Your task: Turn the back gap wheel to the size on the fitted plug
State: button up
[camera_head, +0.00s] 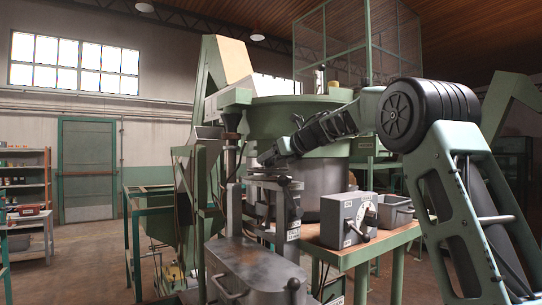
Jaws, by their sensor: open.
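My gripper (266,157) is at the end of my arm, which reaches in from the right across the front of the green bowl. It is small and dark here and seems empty. Just below it is a dark, flat wheel-like part (275,179) on top of the grey metal mechanism (272,205). I cannot tell whether the gripper touches it, or whether it is the back gap wheel. No size marking is readable. I cannot make out the fitted plug; small pale labels (293,234) on the mechanism are too small to read.
The large green bowl (290,115) stands behind the mechanism. A grey box with a dial (347,218) and a grey bin (394,212) sit on a wooden-topped bench (362,250). A grey housing (255,268) stands in front. Open floor (80,260) lies left.

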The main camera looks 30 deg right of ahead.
jog(key=shift+w+f, duration=0.1)
jog(key=shift+w, duration=0.15)
jog(key=c, duration=1)
jog(key=shift+o, duration=0.2)
jog(key=shift+a, duration=0.1)
jog(key=shift+h+p, duration=0.3)
